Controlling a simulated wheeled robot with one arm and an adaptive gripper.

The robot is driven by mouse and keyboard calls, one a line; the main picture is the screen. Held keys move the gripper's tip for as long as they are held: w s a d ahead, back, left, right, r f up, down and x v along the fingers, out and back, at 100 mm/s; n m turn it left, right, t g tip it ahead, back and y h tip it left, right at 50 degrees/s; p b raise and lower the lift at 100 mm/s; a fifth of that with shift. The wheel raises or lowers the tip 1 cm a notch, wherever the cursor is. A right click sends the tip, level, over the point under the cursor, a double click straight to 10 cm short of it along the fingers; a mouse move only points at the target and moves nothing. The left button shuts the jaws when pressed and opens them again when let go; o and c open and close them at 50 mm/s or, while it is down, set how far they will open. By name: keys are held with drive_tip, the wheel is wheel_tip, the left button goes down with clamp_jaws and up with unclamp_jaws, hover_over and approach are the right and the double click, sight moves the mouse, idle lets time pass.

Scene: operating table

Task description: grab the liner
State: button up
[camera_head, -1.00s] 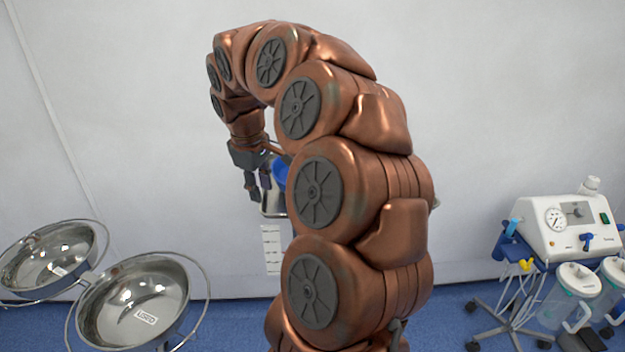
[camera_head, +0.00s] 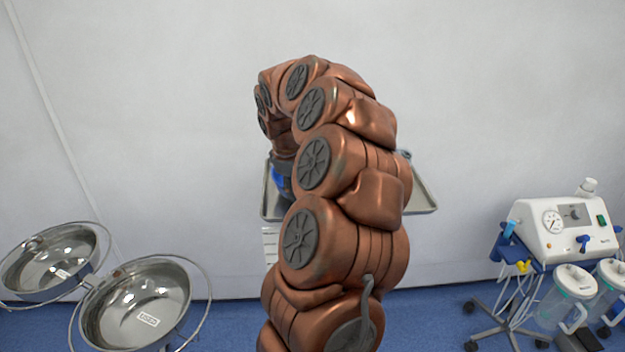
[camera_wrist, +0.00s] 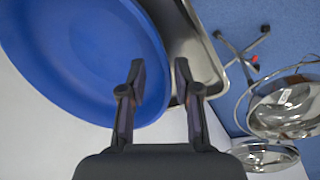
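A smooth blue round dish-like thing, apparently the liner (camera_wrist: 75,55), fills the upper left of the wrist view. A small blue part of it (camera_head: 278,179) shows beside my arm in the head view. My gripper (camera_wrist: 160,69) is open, with two dark fingers apart. The left finger overlaps the blue thing, and its right rim passes between the fingertips in the picture. I cannot tell whether a finger touches it. In the head view my arm hides the fingertips and most of the blue thing.
A metal tray (camera_head: 427,197) lies behind my arm, with its edge also in the wrist view (camera_wrist: 210,58). Two steel bowls on ring stands (camera_head: 135,300) (camera_head: 50,262) stand at left. A wheeled suction unit (camera_head: 565,232) stands at right. A white wall is behind.

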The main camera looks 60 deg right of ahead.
drive_tip(key=shift+x, duration=0.95)
drive_tip(key=shift+c, duration=0.3)
clamp_jaws()
